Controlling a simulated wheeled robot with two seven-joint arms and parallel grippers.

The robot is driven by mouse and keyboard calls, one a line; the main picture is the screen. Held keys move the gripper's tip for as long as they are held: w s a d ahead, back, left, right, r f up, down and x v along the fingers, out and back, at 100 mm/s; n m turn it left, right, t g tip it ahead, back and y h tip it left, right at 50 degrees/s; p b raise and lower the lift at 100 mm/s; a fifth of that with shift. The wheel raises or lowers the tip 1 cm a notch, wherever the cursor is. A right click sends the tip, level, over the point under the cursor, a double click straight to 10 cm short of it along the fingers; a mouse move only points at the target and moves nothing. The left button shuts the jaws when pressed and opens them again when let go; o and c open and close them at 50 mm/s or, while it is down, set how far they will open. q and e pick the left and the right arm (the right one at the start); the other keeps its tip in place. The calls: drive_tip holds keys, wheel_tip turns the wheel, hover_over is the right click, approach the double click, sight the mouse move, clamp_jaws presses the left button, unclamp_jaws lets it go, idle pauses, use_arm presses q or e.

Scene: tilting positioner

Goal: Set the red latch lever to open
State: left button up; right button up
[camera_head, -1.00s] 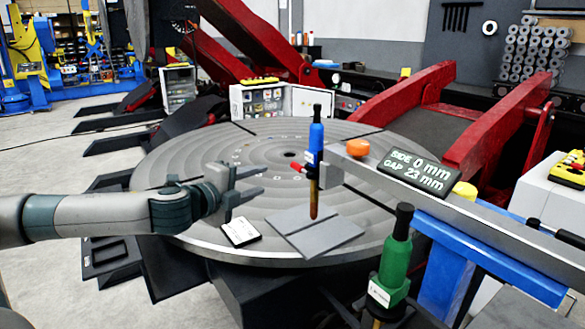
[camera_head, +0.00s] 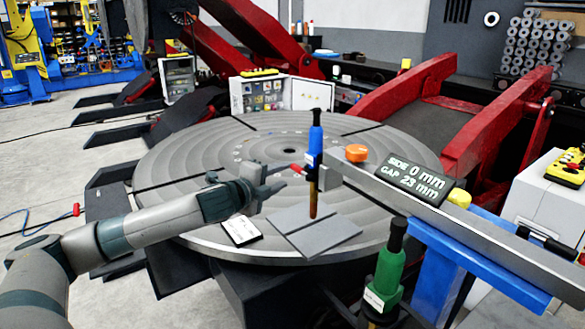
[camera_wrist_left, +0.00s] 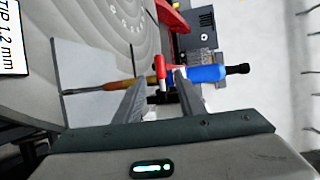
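The red latch lever (camera_head: 297,169) is a small red handle on the left side of the blue upright tool (camera_head: 314,145), at the end of a grey beam. In the left wrist view the lever (camera_wrist_left: 160,67) shows between and just beyond the two finger ends. My left gripper (camera_head: 287,176) is open, its fingertips close to the lever from the left. In the wrist view its fingers (camera_wrist_left: 158,88) stand apart. I cannot tell whether either finger touches the lever. My right gripper is not in view.
The round grey turntable (camera_head: 200,160) lies below, with grey plates (camera_head: 315,232) under the tool tip and a white label card (camera_head: 241,230). A green tool (camera_head: 388,270) stands in front.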

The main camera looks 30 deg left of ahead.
sight(295, 170)
use_arm(q)
drive_tip(key=shift+w+f+p, duration=0.2)
drive_tip(key=shift+w+p, duration=0.1)
drive_tip(key=shift+w, duration=0.75)
drive_tip(key=shift+w+f+p, duration=0.15)
drive_tip(key=shift+w+p, duration=0.15)
drive_tip(key=shift+w, duration=0.75)
drive_tip(key=shift+w+f+p, duration=0.2)
drive_tip(key=shift+w+p, duration=0.1)
drive_tip(key=shift+w, duration=0.75)
